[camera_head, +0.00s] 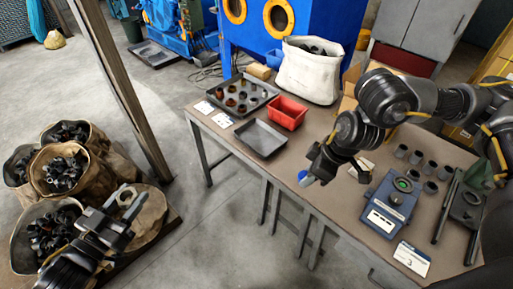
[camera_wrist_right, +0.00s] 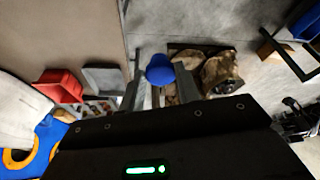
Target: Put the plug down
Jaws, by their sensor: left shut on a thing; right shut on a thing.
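A blue plug (camera_wrist_right: 160,70) is between the fingertips of my right gripper (camera_wrist_right: 160,92). In the head view the plug (camera_head: 303,176) shows at the tip of my right gripper (camera_head: 316,178), above the table's front edge. My right gripper is shut on it.
The table (camera_head: 345,215) holds a grey tray (camera_head: 261,138), a red bin (camera_head: 288,112), a tray of round parts (camera_head: 240,95), a white sack (camera_head: 308,72), a blue fixture (camera_head: 388,207) and several grey cups (camera_head: 415,157). Sacks of dark parts (camera_head: 68,170) stand at the left.

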